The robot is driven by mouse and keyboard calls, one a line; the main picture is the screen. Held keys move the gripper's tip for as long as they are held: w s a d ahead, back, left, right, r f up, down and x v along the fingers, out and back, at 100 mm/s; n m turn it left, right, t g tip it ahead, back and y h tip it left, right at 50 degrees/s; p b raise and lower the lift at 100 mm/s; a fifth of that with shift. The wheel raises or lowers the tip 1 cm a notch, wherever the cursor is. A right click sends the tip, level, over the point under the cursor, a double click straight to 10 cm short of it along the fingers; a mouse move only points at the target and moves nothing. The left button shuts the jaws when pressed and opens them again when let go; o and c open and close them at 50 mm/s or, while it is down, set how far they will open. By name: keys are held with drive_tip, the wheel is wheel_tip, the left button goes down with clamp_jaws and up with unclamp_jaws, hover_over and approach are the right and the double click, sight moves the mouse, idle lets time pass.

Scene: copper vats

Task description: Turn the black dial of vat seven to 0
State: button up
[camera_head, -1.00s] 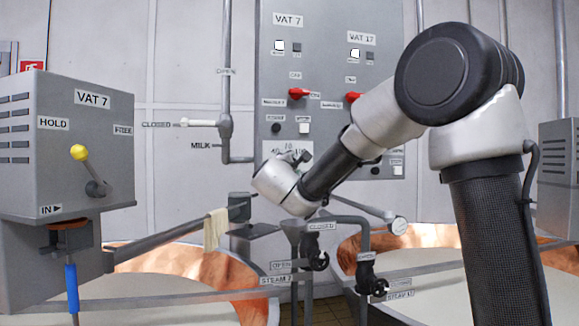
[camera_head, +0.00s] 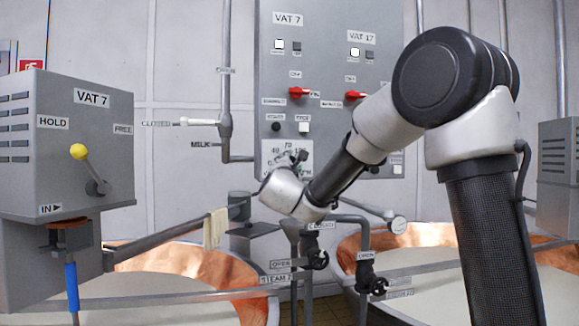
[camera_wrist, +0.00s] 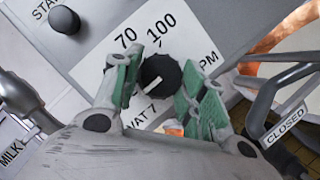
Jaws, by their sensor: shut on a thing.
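The black dial (camera_wrist: 161,75) of vat seven sits on a white plate (camera_wrist: 92,62) in the wrist view, above a partly covered VAT 7 label. My gripper (camera_wrist: 157,82) is shut on the dial, with green finger pads on both sides of it. The dial's white mark slants toward the lower left in this view, while 70 and 100 stand above the dial. The 0 cannot be made out. In the head view my gripper (camera_head: 299,158) reaches the dial plate (camera_head: 270,158) low on the grey panel, and the dial is hidden there.
A black start button (camera_wrist: 64,20) is near the left finger. A pipe with a CLOSED tag (camera_wrist: 285,127) runs close on the right. In the head view, red switches (camera_head: 299,92) are above, steam valves (camera_head: 318,259) below, and a VAT 7 box (camera_head: 70,140) at left.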

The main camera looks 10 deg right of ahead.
drive_tip(key=shift+f, duration=0.1)
drive_tip(key=o, duration=1)
drive_tip(key=shift+s, duration=0.1)
drive_tip(key=v, duration=1.1)
drive_tip(key=shift+s+a+f, duration=0.1)
drive_tip(key=shift+s, duration=0.3)
